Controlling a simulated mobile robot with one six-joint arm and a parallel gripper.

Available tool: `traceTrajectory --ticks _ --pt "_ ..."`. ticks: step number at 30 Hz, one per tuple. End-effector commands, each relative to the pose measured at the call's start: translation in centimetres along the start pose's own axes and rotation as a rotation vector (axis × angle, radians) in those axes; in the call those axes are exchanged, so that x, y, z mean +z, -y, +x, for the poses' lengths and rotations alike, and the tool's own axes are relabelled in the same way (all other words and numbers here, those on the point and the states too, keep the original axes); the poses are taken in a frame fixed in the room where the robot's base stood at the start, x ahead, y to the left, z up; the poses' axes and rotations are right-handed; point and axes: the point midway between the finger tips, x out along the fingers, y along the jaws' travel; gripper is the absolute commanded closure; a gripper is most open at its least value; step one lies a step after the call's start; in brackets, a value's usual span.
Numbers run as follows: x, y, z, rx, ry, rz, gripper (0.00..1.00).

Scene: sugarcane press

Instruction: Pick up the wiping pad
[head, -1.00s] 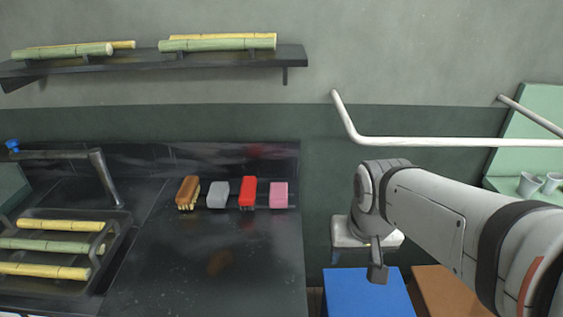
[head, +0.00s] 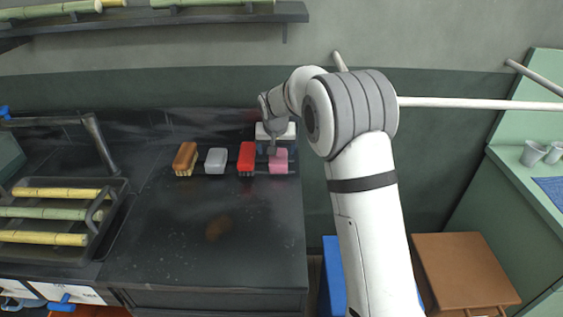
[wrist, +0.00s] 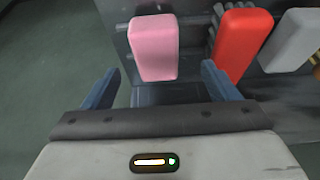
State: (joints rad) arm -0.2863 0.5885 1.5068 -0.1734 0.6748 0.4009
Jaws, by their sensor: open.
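A pink block-shaped pad (head: 280,162) stands at the right end of a row on the dark counter. It also shows in the wrist view (wrist: 154,46), ahead of my fingers and roughly centred between them. My gripper (head: 272,150) is open and empty, just over the pink pad in the head view, where it covers part of it. In the wrist view my two blue-grey fingers (wrist: 160,70) are apart, one towards each side of the pad, with no clear contact. A grey block (head: 216,160) stands further left; I cannot tell from looks alone which block is called the wiping pad.
A red brush (head: 246,158) stands close beside the pink pad, and a brown brush (head: 186,158) is at the row's left end. A sink (head: 117,212) with cane pieces is at left. The counter front (head: 200,255) is clear. A wall stands behind.

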Motion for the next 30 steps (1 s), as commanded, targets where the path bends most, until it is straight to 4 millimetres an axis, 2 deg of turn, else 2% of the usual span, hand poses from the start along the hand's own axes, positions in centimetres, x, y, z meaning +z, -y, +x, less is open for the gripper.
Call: traceTrajectory --ticks 18,30 --pt "-1.0 -0.5 7.3 0.0 0.001 -0.001 0.18" --pt "-0.9 -0.4 7.6 -0.001 0.0 -0.002 0.18"
